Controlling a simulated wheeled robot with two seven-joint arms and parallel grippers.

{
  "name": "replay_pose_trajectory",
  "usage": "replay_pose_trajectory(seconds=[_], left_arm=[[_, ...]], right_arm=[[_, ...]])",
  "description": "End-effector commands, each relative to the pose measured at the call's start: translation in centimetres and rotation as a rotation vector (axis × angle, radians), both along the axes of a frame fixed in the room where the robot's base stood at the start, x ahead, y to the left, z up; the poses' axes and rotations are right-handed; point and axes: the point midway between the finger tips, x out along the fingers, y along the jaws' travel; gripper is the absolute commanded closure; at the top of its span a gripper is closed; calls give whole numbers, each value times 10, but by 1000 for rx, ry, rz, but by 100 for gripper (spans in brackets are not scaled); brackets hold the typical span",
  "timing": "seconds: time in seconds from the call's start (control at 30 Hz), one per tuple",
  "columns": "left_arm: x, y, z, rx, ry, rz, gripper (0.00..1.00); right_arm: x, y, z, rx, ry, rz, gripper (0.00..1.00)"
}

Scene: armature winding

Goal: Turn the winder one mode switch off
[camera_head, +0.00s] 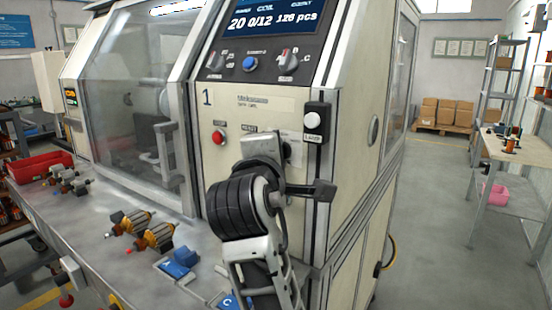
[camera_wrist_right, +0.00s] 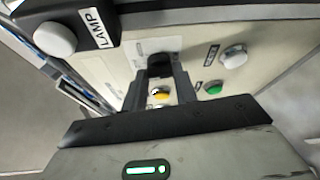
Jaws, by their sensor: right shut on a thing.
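The winder marked 1 (camera_head: 207,97) stands in the middle of the head view. My right gripper (camera_head: 283,152) is against its front panel, just left of the lamp box (camera_head: 312,136). In the right wrist view my right gripper (camera_wrist_right: 159,72) has its fingers closed around a dark switch knob (camera_wrist_right: 160,63), taken to be the mode switch. The fingers hide much of the knob, so its set position cannot be read. My wrist hides this part of the panel in the head view. My left gripper is not in view.
A red button (camera_head: 218,136) sits left of my gripper. Above are a blue button (camera_head: 250,64) and two selectors under the display (camera_head: 270,17). The wrist view shows yellow (camera_wrist_right: 161,96) and green (camera_wrist_right: 213,89) buttons nearby. Armatures (camera_head: 153,236) lie on the bench. The right aisle is clear.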

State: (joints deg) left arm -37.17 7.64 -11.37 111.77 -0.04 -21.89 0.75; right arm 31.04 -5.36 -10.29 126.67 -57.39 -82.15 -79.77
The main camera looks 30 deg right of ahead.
Motion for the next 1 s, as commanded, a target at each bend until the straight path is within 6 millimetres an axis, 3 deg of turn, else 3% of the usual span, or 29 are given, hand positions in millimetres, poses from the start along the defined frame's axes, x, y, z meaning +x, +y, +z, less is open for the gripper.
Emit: replay_pose_trajectory(seconds=[0.3, 0.87, 0.9, 0.93, 1.0], left_arm=[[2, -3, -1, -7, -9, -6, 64], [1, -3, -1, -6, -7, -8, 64], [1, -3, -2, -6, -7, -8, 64], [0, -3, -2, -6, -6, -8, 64], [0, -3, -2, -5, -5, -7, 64]], right_arm=[[0, 0, -3, 52, -122, 1, 94], [0, 0, -2, 63, -148, 0, 94], [0, 0, -2, 63, -148, 0, 60], [0, 0, -2, 63, -148, 0, 52], [0, 0, -2, 63, -148, 0, 50]])
